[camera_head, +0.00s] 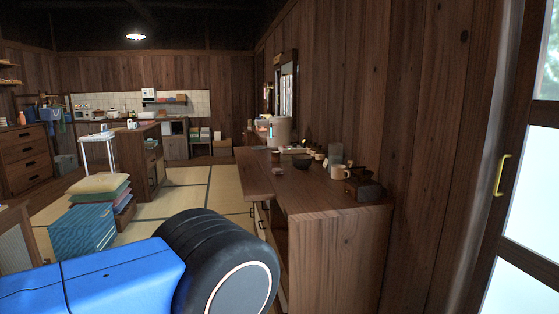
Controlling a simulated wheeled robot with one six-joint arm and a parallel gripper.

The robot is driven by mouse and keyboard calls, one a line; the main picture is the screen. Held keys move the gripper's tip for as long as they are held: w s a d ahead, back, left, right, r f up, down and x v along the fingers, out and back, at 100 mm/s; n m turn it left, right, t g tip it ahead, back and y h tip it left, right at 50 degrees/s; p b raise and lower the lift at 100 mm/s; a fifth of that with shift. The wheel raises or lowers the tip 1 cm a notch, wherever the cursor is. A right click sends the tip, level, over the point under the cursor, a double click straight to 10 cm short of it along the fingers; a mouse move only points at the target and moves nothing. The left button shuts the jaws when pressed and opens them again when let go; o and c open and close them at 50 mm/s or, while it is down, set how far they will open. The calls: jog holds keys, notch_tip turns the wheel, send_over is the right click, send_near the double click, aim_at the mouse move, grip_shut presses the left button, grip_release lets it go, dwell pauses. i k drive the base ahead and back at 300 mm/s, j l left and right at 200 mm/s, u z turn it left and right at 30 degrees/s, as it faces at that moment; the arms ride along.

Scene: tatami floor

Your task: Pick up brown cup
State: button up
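Several small vessels stand on the dark wooden cabinet (255,182) along the right wall. A tan mug (339,172) with a handle stands near the cabinet's close end. A small brown cylindrical vessel (276,158), perhaps a cup, stands farther back near the left edge. I cannot tell for sure which of these is the brown cup. My gripper is not in view; only blue and black links of my arm show at the bottom left, apart from the cabinet top in the picture.
A dark bowl (303,161) and a dark wooden box (363,190) share the cabinet top. A teal crate (82,230) and a stack of cushions (98,190) stand left on the floor. Tatami (190,196) between them and the cabinet is clear. A sliding door (505,200) is at right.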

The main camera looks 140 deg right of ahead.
aim_at(275, 155)
jog(key=z, duration=4.6)
